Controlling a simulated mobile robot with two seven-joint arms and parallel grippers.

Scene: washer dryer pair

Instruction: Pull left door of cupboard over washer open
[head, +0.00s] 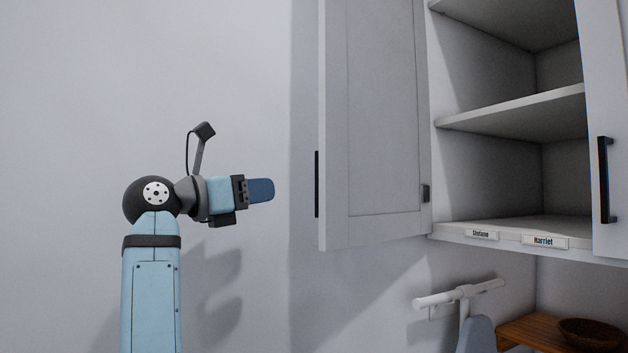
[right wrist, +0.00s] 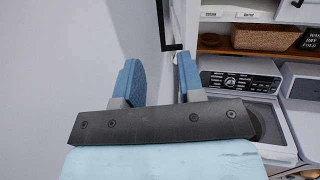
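The cupboard's left door (head: 375,130) is white and stands swung wide open, out from the cabinet on its left side. Its black handle (head: 317,183) is on the door's free edge. In the right wrist view a black handle (right wrist: 170,25) shows beyond the fingers. My right gripper (head: 262,190) is left of the door, apart from the handle and pointing towards it. In the right wrist view its two blue fingers (right wrist: 160,78) are spread with nothing between them. My left gripper is in neither view.
The open cupboard shows bare shelves (head: 515,108) with name labels (head: 545,241) on the lower edge. The right door (head: 608,130) has a black handle. Below are a wooden shelf with a bowl (head: 590,335) and a white rail (head: 458,293). A washer panel (right wrist: 240,82) shows low.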

